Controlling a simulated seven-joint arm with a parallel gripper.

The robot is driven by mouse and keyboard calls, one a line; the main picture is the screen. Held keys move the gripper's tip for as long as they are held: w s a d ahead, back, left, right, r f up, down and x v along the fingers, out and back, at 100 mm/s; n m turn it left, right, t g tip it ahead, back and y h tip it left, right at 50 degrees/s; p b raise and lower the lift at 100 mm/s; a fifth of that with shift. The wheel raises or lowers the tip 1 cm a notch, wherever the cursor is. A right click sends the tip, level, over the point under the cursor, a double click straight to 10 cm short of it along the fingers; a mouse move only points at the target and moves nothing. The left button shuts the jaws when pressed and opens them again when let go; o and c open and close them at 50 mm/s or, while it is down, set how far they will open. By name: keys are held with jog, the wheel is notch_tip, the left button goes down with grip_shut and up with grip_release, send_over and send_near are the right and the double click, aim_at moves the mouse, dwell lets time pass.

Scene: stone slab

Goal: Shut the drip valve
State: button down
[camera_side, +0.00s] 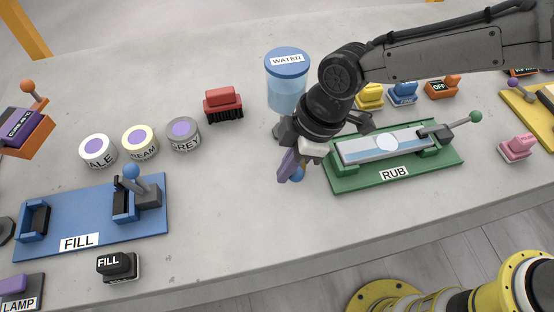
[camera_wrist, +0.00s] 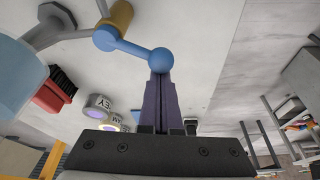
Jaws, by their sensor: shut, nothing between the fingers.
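The water tank (camera_side: 286,95), a clear blue cylinder with a blue lid marked WATER, stands at the back middle of the slab. In the wrist view a brass valve body (camera_wrist: 118,16) sits at the top, with a blue lever (camera_wrist: 130,46) ending in a blue ball (camera_wrist: 160,60). My wrist hides the valve body in the side view.
The green RUB holder (camera_side: 394,173) with its clamped stone is close on the right. The blue FILL holder (camera_side: 90,222) is at left. A red brush (camera_side: 223,101) and the ALE, CREAM and GREY tins (camera_side: 184,134) stand left of the tank. The slab's front middle is clear.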

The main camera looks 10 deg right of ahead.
jog(key=shift+s+d+n+g, duration=0.3)
jog(key=shift+d+n, duration=0.15)
jog(key=shift+n, duration=0.45)
jog(key=shift+w+d, duration=0.2)
jog(key=shift+w, duration=0.6)
jog(key=shift+a, duration=0.1)
jog(key=a, duration=0.4)
jog(key=v, duration=0.9)
jog(key=shift+d+r, duration=0.15)
jog(key=shift+d, duration=0.1)
